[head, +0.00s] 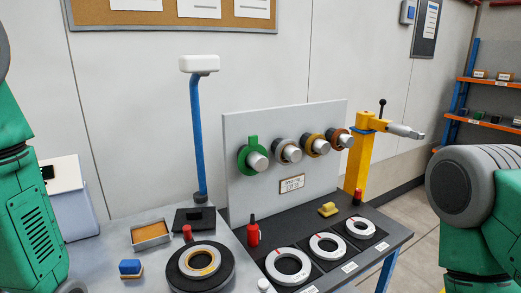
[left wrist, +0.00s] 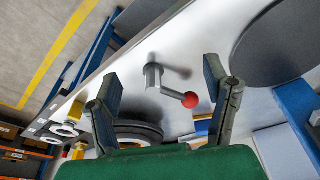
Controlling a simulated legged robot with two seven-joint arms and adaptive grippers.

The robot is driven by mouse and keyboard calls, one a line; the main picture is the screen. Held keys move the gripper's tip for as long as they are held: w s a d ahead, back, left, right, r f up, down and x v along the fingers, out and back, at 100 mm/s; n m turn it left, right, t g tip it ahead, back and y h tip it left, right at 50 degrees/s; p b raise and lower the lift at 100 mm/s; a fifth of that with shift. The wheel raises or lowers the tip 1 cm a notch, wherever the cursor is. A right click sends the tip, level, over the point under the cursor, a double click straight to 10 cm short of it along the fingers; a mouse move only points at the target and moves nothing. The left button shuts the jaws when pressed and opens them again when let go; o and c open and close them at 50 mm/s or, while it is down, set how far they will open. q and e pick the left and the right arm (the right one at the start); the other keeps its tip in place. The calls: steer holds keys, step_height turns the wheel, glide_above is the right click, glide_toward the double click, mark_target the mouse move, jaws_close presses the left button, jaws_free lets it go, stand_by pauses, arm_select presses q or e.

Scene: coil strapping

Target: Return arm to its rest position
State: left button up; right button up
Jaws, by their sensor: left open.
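My left arm (head: 30,215) comes in at the left edge of the head view, and its gripper is outside that view. In the left wrist view my left gripper (left wrist: 160,78) is open, its two dark fingers spread wide. Nothing is held between them. A grey crank with a red ball knob (left wrist: 190,99) shows in the gap between the fingers, apart from both. My right arm (head: 490,215) is at the right edge of the head view, and its gripper is out of sight.
A coil (head: 199,261) lies on a black turntable on the table. White rings (head: 288,266) lie on dark mats at the right. Several rolls hang on a grey panel (head: 240,195). A blue post (head: 196,135) and yellow post (head: 357,160) stand tall.

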arm_select(q)
steer(key=s+d+f+g, duration=0.1)
steer(key=s+f, duration=0.5)
steer(key=s, duration=0.4)
steer(key=s+f+g, duration=0.2)
steer(key=s+f, duration=0.5)
steer(key=s, duration=0.3)
steer(key=w+d+f+m+t+b, duration=0.1)
steer(key=w+f+b, duration=0.2)
steer(key=f+b, duration=0.6)
steer(key=shift+w+m+b, duration=0.3)
steer(key=shift+b, duration=0.2)
